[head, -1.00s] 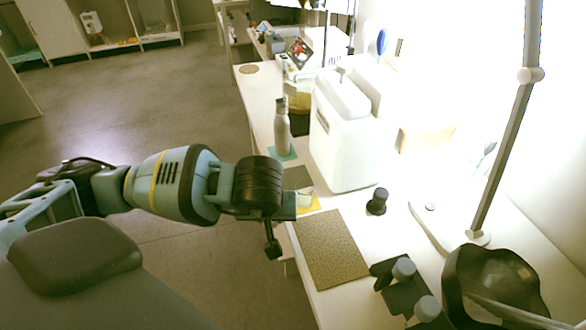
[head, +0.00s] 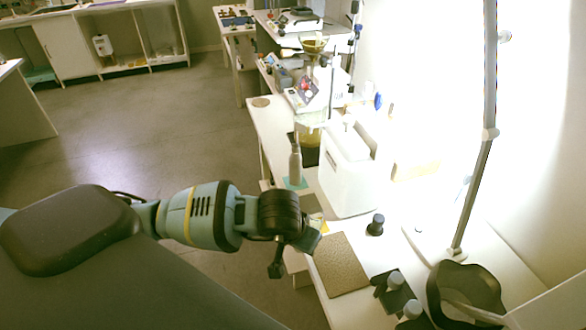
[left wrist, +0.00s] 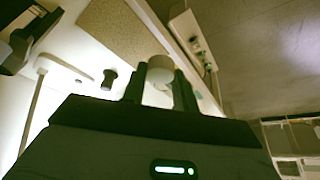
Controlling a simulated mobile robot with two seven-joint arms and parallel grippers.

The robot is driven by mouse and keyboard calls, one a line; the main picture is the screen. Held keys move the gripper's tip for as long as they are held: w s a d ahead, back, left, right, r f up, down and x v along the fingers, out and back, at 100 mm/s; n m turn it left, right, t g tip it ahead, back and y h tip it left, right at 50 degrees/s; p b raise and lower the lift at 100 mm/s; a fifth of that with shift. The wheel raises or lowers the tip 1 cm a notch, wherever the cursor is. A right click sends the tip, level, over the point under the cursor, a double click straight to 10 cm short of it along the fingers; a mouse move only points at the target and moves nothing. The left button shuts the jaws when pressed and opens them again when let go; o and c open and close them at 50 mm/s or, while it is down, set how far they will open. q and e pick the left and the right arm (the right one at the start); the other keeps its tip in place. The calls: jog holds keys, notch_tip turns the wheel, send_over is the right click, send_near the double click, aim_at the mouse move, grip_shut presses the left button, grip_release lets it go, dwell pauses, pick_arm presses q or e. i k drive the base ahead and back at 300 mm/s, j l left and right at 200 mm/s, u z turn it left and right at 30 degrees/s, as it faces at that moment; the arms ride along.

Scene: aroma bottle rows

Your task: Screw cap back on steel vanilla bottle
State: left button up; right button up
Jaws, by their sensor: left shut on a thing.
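My left gripper (head: 308,240) is over the table's left edge, near the far corner of the brown mat. In the left wrist view my left gripper (left wrist: 160,92) is shut on a pale grey round piece (left wrist: 160,68) that looks like a cap. In the head view this piece is hidden or too small to make out. A slim steel-grey bottle (head: 295,165) stands upright on a teal mat (head: 296,184), farther along the table and apart from the gripper. Its top is too small to tell whether it is capped.
A brown mat (head: 342,265) lies bare nearby. A white box-shaped machine (head: 347,180) stands right of the bottle. A small dark knob-like object (head: 376,224), a dark rack with grey-topped items (head: 393,281), a black open container (head: 468,288) and a lamp pole (head: 473,195) are on the right.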

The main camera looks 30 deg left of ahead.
aim_at(295, 157)
jog(key=k+j, duration=0.1)
jog(key=j, duration=0.2)
jog(key=k+j, duration=0.1)
jog(key=j, duration=0.5)
jog(key=i+j+z, duration=0.15)
jog(key=j, duration=0.6)
jog(key=i+j, duration=0.2)
jog(key=j, duration=0.15)
jog(key=i+j, duration=0.2)
jog(key=j, duration=0.2)
jog(key=i+j+z, duration=0.1)
jog(key=i+j, duration=0.35)
jog(key=j, duration=0.3)
